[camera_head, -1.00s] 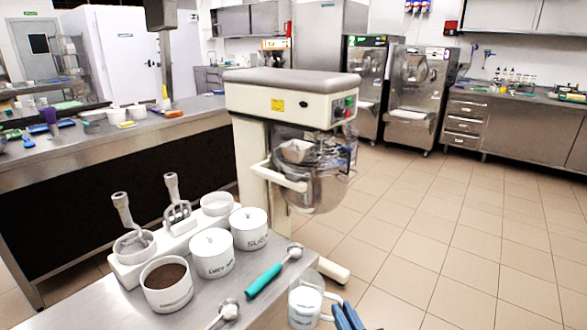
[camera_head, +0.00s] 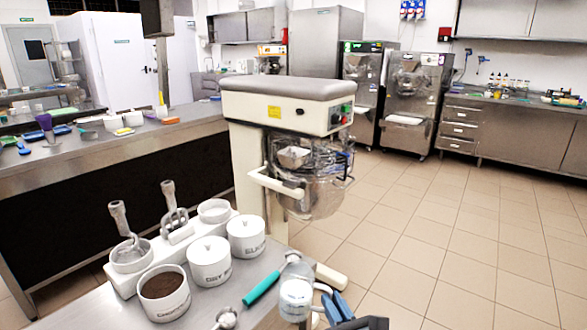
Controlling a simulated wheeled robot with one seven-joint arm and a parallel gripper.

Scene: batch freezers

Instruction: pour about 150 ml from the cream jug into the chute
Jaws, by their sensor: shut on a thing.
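The cream jug (camera_head: 295,303), a pale jug with a printed label, is near the bottom of the head view, at the right end of the metal counter. My gripper (camera_head: 330,298), with blue fingers, is at its right side, shut on the handle. The jug looks upright; its contents cannot be made out. The chute (camera_head: 293,157), a small metal scoop-shaped piece, sits at the bowl guard of the stand mixer (camera_head: 285,105), behind and above the jug. A gap separates jug and chute.
Left of the jug lie a teal-handled scoop (camera_head: 264,284) and a metal scoop (camera_head: 226,318). Lidded white pots (camera_head: 210,262), an open pot of brown powder (camera_head: 164,293) and a white tool rack (camera_head: 120,276) stand further left. Open tiled floor (camera_head: 440,240) lies right.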

